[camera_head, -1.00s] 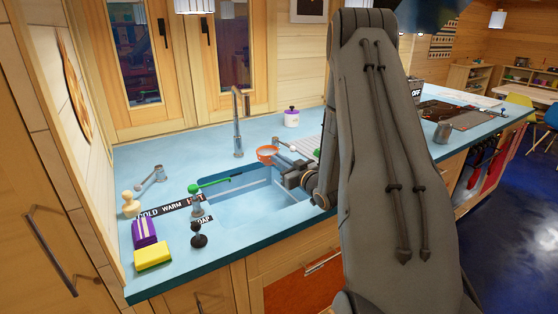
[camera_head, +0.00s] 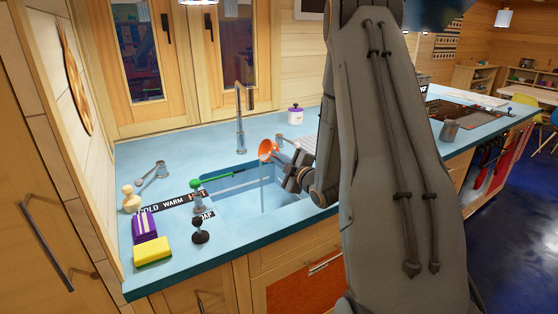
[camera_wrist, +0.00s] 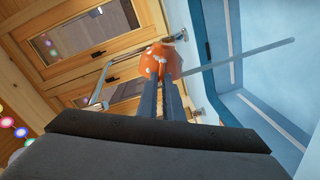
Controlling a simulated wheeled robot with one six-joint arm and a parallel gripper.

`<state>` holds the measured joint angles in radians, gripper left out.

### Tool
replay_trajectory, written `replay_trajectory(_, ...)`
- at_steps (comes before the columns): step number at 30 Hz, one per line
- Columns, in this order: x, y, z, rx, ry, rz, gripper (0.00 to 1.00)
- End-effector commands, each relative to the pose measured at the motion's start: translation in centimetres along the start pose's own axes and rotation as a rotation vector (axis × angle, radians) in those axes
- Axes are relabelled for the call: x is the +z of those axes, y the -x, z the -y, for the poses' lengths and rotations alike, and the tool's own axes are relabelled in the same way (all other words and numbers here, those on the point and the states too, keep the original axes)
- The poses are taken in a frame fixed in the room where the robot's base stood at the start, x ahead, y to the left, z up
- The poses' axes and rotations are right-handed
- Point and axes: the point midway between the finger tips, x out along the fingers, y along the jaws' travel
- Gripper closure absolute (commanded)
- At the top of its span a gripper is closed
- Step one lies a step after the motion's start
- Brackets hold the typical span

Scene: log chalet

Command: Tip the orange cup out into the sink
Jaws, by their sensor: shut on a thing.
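The orange cup (camera_head: 267,149) is tilted over the sink, its mouth toward the left. A thin greyish stream (camera_head: 263,190) falls from it into the sink basin (camera_head: 236,211). My gripper (camera_head: 283,158) is shut on the cup from the right side. In the wrist view the orange cup (camera_wrist: 161,62), with pale spots, sits at the tips of my gripper's fingers (camera_wrist: 164,84). The stream (camera_wrist: 240,54) also shows there, running off to the right. The inside of the cup is too small to make out.
The faucet (camera_head: 239,120) stands behind the basin, left of the cup. A yellow sponge (camera_head: 153,251), a purple box (camera_head: 144,226) and a dark soap pump (camera_head: 200,232) stand at the left. A white jar (camera_head: 295,114) stands behind.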

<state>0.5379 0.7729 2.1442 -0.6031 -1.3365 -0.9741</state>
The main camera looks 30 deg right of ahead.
Motion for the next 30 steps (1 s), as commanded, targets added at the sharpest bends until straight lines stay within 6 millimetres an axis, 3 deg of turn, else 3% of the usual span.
replay_trajectory(9, -0.3, -0.1, 0.6, 0.003, 0.136, 0.005, 1.00)
replay_trajectory(17, -0.4, 0.0, 0.4, 0.002, 0.126, 0.005, 1.00)
replay_trajectory(30, -1.6, 0.2, -2.0, 0.001, -0.378, -0.020, 1.00)
